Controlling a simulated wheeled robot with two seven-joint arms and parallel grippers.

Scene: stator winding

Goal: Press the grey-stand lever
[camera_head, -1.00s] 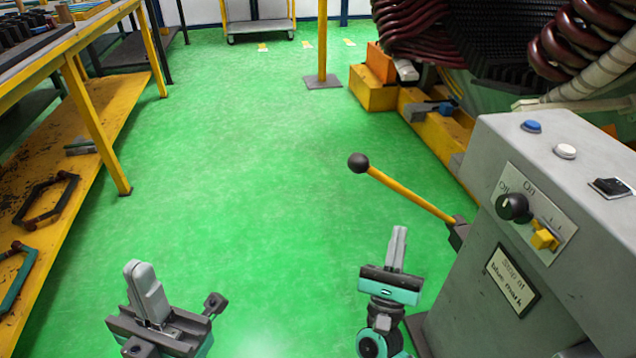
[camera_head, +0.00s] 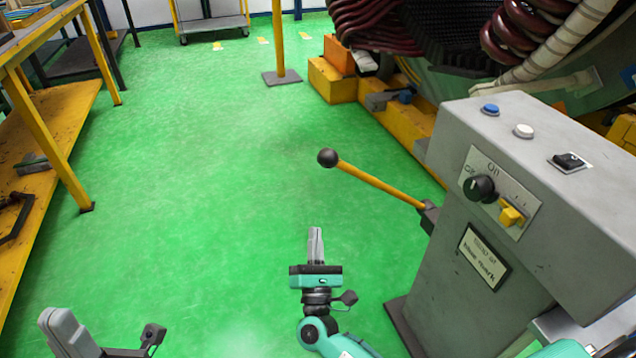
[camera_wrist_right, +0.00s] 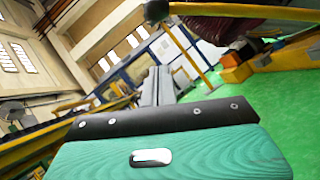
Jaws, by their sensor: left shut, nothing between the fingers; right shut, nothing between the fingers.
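The grey stand (camera_head: 560,200) is at the right in the head view. Its lever (camera_head: 380,184) is a yellow rod with a black ball knob (camera_head: 327,158), sticking out to the left and upward from a dark pivot on the stand's side. My right gripper (camera_head: 315,234) is shut and empty, below the knob in the picture and apart from the lever. In the right wrist view the lever (camera_wrist_right: 240,12) crosses the top, with the knob (camera_wrist_right: 156,11) above the shut fingers (camera_wrist_right: 158,85). My left gripper (camera_head: 58,325) is shut and empty at the bottom left, partly cut off.
The stand carries a blue button (camera_head: 490,109), a white button (camera_head: 523,131), a black knob (camera_head: 479,188) and a yellow switch (camera_head: 511,215). A yellow workbench (camera_head: 50,130) is at the left. Green floor (camera_head: 200,190) lies open between bench and stand.

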